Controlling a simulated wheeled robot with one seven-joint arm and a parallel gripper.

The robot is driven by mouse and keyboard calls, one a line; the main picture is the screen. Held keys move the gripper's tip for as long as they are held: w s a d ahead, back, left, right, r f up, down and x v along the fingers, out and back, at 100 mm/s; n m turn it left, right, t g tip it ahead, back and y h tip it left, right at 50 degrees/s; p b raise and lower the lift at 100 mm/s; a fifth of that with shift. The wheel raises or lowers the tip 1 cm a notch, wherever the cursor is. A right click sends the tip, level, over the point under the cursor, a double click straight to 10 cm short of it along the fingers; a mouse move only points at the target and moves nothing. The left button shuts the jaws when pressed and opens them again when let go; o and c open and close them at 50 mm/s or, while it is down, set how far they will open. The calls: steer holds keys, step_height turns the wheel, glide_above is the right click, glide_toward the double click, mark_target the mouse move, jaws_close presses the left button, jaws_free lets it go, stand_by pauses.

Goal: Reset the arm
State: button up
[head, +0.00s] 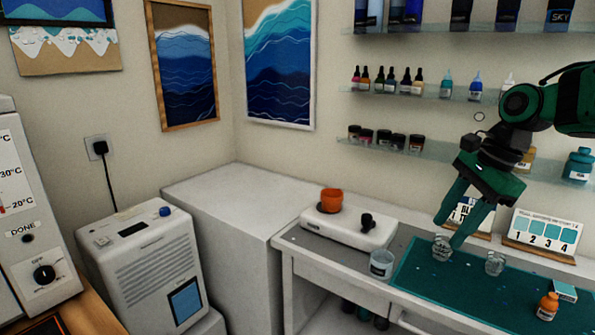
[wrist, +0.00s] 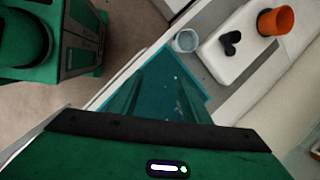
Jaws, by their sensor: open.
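My green gripper (head: 449,228) is open, its fingers pointing down over the teal mat (head: 430,283) on the worktable. In the head view a small clear cup (head: 441,250) shows just under the fingertips. I cannot tell whether the fingers touch it. In the wrist view the fingers (wrist: 158,92) are apart over the mat (wrist: 205,92), and no held object can be made out between them.
A second clear cup (head: 495,263) and an orange bottle (head: 547,307) stand on the mat. A larger clear cup (head: 382,264) stands at its left edge. Shelves with bottles (head: 472,88) line the wall behind my arm.

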steer(key=s+d+f+n+h, duration=0.1)
steer(key=s+d+f+n, duration=0.2)
steer(key=s, duration=0.5)
steer(key=s+d+f+n+g+h, duration=0.1)
steer(key=s+f+n, duration=0.3)
steer(key=s, duration=0.4)
steer(key=s+d+f+n, duration=0.3)
steer(key=s+d+f, duration=0.1)
steer(key=s, duration=0.4)
steer(key=shift+d+f+n+g+h, duration=0.3)
steer(key=shift+d+n+g+h, duration=0.05)
steer(key=shift+n+g+h, duration=0.05)
steer(key=shift+w, duration=0.2)
steer(key=shift+w+f, duration=0.25)
steer(key=shift+w, duration=0.25)
